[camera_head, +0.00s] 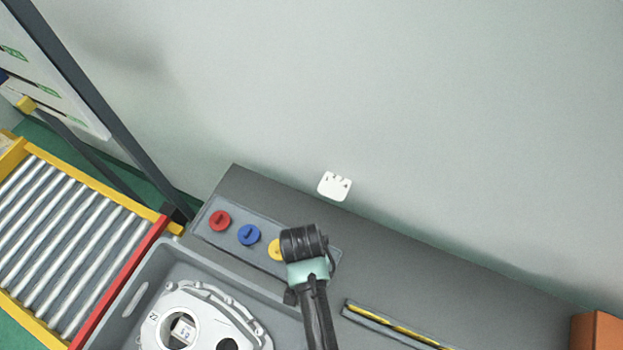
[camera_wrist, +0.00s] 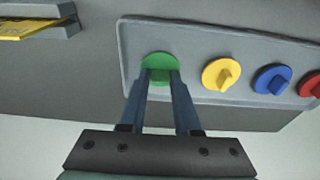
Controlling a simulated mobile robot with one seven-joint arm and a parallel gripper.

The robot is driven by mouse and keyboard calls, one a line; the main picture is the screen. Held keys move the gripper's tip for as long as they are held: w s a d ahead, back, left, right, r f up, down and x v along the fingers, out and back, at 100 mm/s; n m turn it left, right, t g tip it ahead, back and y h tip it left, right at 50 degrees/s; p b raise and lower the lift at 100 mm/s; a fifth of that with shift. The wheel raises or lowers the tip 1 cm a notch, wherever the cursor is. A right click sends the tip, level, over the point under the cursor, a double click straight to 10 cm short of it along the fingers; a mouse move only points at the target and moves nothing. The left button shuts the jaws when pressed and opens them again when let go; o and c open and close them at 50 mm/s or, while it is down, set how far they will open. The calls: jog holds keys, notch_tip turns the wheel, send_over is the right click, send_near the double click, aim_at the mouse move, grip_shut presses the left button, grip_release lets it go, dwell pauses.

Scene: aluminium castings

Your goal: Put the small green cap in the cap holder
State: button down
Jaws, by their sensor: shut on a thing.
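The green cap (camera_wrist: 159,61) shows in the wrist view at the left end of the cap holder (camera_wrist: 140,90). My gripper (camera_wrist: 159,76) is shut on the cap, with one finger on each side of its grip. The cap is at the holder's surface; I cannot tell whether it is fully seated. In the head view the cap holder (camera_head: 205,231) is a grey plate, and my arm hides its right part and the green cap. The yellow cap (camera_wrist: 221,75), the blue cap (camera_wrist: 272,79) and the red cap (camera_wrist: 313,86) sit in a row beside the green one.
A grey bin (camera_head: 150,262) with a metal casting (camera_head: 200,312) stands in front of the holder. A roller conveyor (camera_head: 65,235) is at the left. A grey tray with a yellow strip (camera_head: 395,328) lies right of my arm. An orange box (camera_head: 597,330) is at far right.

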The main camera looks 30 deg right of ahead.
jog(key=shift+f, duration=0.2)
jog(key=c, duration=0.6)
grip_release()
jog(key=shift+r, duration=0.15)
jog(key=r, duration=0.4)
jog(key=a+r, duration=0.1)
jog(key=r, duration=0.3)
jog(key=s+r, duration=0.1)
jog(key=r, duration=0.3)
jog(key=shift+a, duration=0.25)
